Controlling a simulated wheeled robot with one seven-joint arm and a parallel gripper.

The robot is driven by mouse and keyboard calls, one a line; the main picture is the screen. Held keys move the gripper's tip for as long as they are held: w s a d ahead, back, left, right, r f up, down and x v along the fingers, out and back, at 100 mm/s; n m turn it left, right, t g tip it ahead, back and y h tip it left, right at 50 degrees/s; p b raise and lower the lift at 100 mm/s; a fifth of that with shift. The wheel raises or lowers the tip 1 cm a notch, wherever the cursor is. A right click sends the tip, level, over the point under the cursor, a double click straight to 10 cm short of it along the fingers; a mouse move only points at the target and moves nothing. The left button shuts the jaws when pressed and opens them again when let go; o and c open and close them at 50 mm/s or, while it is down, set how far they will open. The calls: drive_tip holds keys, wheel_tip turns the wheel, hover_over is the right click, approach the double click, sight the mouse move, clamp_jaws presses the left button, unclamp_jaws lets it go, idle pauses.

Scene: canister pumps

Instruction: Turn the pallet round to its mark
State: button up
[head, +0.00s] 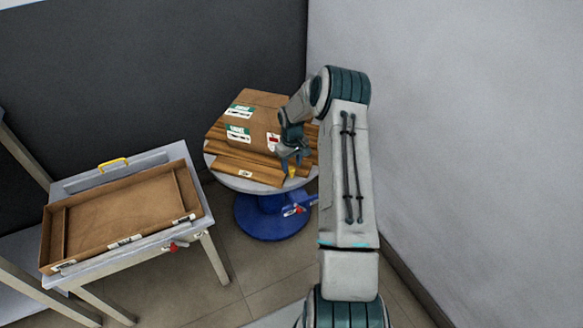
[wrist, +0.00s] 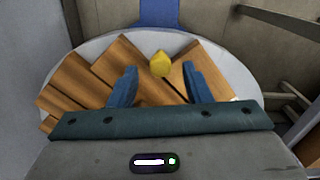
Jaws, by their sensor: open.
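The wooden pallet (head: 247,168) lies on a round pale turntable (head: 228,180) with a blue pedestal (head: 268,217). Its slats (wrist: 75,85) also show in the wrist view. A cardboard box (head: 256,117) with green and white labels sits on the pallet. A small yellow piece (head: 292,171) is at the pallet's near right side; the wrist view shows it (wrist: 160,64) beyond and between my fingers. I cannot tell whether it is the mark. My gripper (head: 287,163) points down over the pallet's right side, fingers apart (wrist: 160,87), with nothing clamped. My arm hides the turntable's right edge.
A grey table (head: 125,172) at left carries a shallow cardboard tray (head: 120,212) and a yellow handle (head: 113,163). A red fitting (head: 173,247) is at its front. A small red and white part (head: 293,211) is on the pedestal. Walls stand close behind and right.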

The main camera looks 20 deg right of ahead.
drive_tip(key=shift+f, duration=1)
clamp_jaws()
drive_tip(key=shift+d, duration=0.1)
